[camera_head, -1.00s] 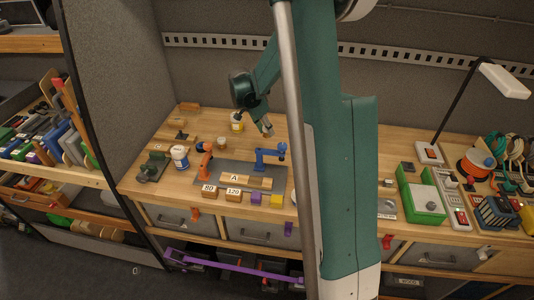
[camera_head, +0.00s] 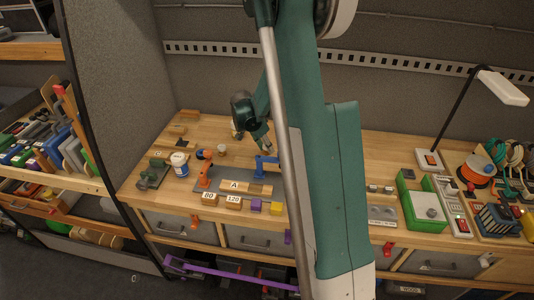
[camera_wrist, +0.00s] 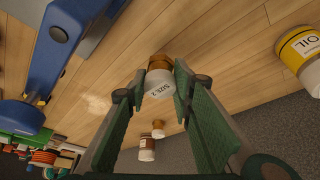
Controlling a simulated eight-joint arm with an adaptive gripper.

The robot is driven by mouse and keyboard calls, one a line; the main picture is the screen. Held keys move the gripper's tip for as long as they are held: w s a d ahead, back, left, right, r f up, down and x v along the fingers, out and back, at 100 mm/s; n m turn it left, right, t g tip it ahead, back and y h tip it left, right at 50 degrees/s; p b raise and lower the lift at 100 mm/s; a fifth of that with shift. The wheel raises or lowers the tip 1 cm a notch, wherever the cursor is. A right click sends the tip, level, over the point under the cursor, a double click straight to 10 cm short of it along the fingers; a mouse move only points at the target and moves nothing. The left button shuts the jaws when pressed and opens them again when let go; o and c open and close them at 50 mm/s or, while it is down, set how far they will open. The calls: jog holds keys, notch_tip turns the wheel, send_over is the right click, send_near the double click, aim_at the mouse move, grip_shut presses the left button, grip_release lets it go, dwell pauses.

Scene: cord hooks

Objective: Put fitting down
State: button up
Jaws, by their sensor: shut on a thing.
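My gripper (camera_wrist: 157,88) is shut on a small fitting (camera_wrist: 158,80) with a white "SIZE 2" body and a brass-coloured end. In the wrist view the fitting sits between the green finger pads with the wooden bench (camera_wrist: 225,50) behind it; I cannot tell whether it touches the bench. In the head view my gripper (camera_head: 262,146) is over the bench, just behind the blue clamp (camera_head: 265,164). The fitting is too small to make out there.
A yellow OIL can (camera_wrist: 303,50) stands at the right in the wrist view. An orange clamp (camera_head: 204,178) and a white jar (camera_head: 180,165) are left of the blue clamp.

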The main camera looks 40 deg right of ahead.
aim_at(267, 152)
dwell(0.3)
jog(key=shift+f, duration=1.9)
jog(key=shift+f, duration=0.2)
jog(key=o, duration=0.9)
jog(key=shift+r, duration=0.15)
jog(key=shift+r, duration=0.1)
jog(key=shift+v, duration=6)
jog(key=shift+a, duration=0.1)
